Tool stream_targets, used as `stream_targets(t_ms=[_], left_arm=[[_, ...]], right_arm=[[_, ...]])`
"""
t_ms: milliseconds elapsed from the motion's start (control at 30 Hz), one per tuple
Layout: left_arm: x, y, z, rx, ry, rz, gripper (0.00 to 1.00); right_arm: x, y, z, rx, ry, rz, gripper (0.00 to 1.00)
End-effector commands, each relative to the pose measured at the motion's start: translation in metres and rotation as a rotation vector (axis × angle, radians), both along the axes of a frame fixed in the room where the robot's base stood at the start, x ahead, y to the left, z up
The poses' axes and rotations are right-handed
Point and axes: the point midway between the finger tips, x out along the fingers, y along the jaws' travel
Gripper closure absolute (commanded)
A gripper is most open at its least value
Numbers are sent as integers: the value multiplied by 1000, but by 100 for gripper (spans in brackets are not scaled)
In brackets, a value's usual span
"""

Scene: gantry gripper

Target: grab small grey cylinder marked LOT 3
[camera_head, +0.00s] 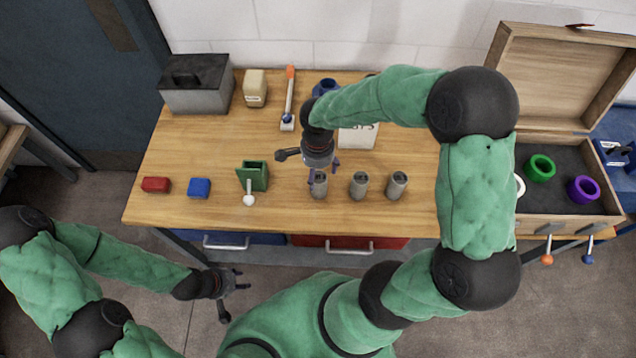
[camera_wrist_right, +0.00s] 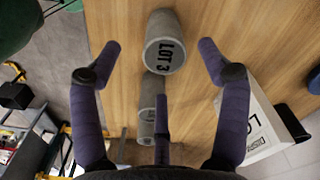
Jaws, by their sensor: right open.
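The grey cylinder marked LOT 3 (camera_wrist_right: 162,45) shows its label on its top face in the right wrist view. It lies ahead of and between the spread purple fingers, touching neither as far as I can see. In the head view it appears to be the leftmost of three upright grey cylinders (camera_head: 320,188), partly hidden by my right gripper (camera_head: 324,172). My right gripper is open and empty, just above and at that cylinder. My left gripper (camera_head: 241,279) is open and empty, off the table's front edge at lower left.
Two more grey cylinders (camera_head: 359,186) (camera_head: 397,186) stand to the right. A green holder (camera_head: 254,175) with a white-ended stick, a blue block (camera_head: 199,188) and a red block (camera_head: 156,185) are left. A white labelled box (camera_head: 357,137) stands behind. An open wooden case (camera_head: 560,205) is right.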

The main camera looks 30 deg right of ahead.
Motion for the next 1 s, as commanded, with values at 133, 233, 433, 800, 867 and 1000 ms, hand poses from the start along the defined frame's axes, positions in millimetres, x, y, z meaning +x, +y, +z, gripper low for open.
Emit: stream_targets(t_ms=[133, 233, 433, 800, 867, 1000], left_arm=[[0, 0, -1, 0, -1, 0, 60], [1, 0, -2, 0, -1, 0, 60], [1, 0, -5, 0, -1, 0, 60], [1, 0, -6, 0, -1, 0, 60], [1, 0, -6, 0, -1, 0, 60], [1, 0, -6, 0, -1, 0, 60]], right_arm=[[0, 0, -11, 0, 1, 0, 24], [0, -1, -17, 1, 0, -1, 24], [1, -7, -45, 1, 3, -1, 24], [2, -6, -63, 0, -1, 0, 24], [2, -6, -63, 0, -1, 0, 24], [2, -6, -63, 0, -1, 0, 58]])
